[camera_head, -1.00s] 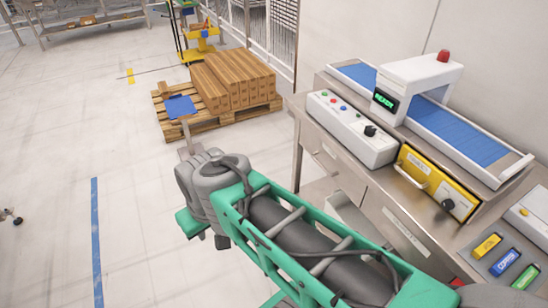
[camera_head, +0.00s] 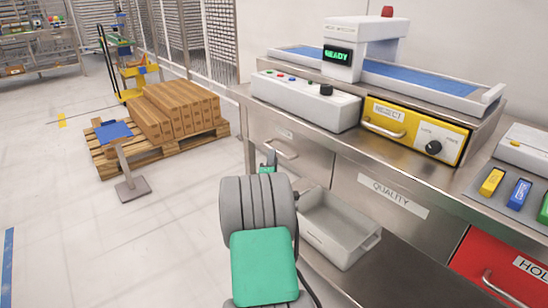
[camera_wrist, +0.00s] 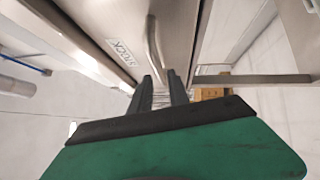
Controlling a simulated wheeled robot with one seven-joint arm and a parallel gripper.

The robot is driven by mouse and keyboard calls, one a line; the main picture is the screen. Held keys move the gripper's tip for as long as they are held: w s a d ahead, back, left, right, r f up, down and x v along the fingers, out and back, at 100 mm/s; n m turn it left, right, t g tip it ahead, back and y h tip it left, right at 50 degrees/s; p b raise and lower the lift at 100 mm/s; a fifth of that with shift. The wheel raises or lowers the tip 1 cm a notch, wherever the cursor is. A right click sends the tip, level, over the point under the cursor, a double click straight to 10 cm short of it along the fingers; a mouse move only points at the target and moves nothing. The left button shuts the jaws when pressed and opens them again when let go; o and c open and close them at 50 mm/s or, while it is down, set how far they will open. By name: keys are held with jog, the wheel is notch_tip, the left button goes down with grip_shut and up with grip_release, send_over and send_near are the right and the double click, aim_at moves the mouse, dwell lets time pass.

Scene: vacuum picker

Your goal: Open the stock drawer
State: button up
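The stock drawer (camera_head: 310,160) is a steel front in the bench, left of the QUALITY panel, and looks closed. Its bar handle (camera_head: 281,149) shows in the head view. In the wrist view, the drawer front (camera_wrist: 175,22) carries a STOCK label (camera_wrist: 122,50), and the curved handle (camera_wrist: 154,45) runs down toward my fingers. My gripper (camera_wrist: 163,88) is open, with a gap between its two dark fingers and the handle's near end in line with the gap. I cannot tell whether they touch. In the head view my gripper (camera_head: 269,162) is mostly hidden behind my arm.
A grey open bin (camera_head: 340,228) sits on the lower shelf below the drawer. A yellow-fronted unit (camera_head: 415,128) and a white control box (camera_head: 305,100) stand on the bench. A blue-topped stand (camera_head: 114,131) and a pallet of boxes (camera_head: 180,112) are at left.

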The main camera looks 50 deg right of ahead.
jog(key=x, duration=0.5)
jog(key=shift+b, duration=0.35)
jog(key=shift+c, duration=0.3)
jog(key=shift+a, duration=0.1)
grip_shut()
dwell(0.4)
